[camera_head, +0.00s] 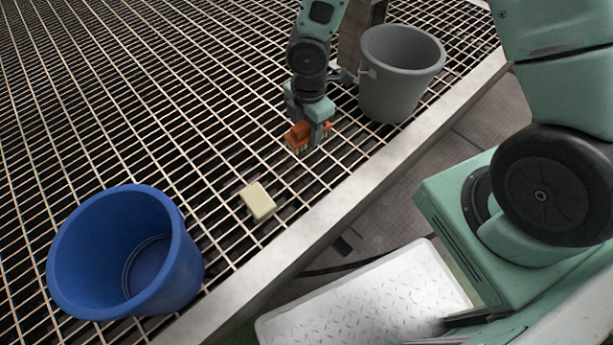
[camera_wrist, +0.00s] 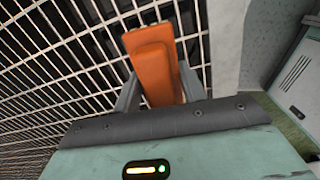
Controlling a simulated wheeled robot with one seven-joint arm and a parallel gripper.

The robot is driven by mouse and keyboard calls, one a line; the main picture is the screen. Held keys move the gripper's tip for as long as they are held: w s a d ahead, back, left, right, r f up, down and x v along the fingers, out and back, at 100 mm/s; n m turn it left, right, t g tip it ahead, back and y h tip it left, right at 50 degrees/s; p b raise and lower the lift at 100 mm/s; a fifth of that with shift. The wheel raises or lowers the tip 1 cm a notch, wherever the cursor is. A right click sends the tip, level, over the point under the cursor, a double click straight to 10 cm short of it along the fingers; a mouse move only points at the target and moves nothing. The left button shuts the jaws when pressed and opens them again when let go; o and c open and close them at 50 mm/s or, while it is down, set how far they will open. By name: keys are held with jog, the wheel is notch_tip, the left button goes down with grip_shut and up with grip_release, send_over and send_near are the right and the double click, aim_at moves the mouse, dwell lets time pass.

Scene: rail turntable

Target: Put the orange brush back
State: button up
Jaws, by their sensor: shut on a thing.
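The orange brush (camera_head: 299,133) is between the fingers of my gripper (camera_head: 310,131) in the head view, with pale bristles on its underside. In the wrist view the orange brush (camera_wrist: 153,65) shows between both fingers of my gripper (camera_wrist: 155,90), which is shut on it. The brush is at or just above the metal grating (camera_head: 180,110); I cannot tell whether it touches.
A grey bucket (camera_head: 392,95) stands right of my gripper, in front of a post. A blue bucket (camera_head: 125,255) stands at the lower left. A pale yellow block (camera_head: 258,201) lies on the grating between. The grating ends at a light metal edge (camera_head: 345,205).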

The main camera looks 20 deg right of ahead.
aim_at(306, 165)
jog(key=shift+a+f+n+b, duration=0.2)
jog(key=shift+f+n+b, duration=0.2)
jog(key=shift+f, duration=0.4)
notch_tip(306, 165, down, 10)
jog(key=b, duration=0.5)
jog(key=shift+r, duration=0.25)
jog(key=shift+f, duration=0.15)
jog(key=o, duration=0.9)
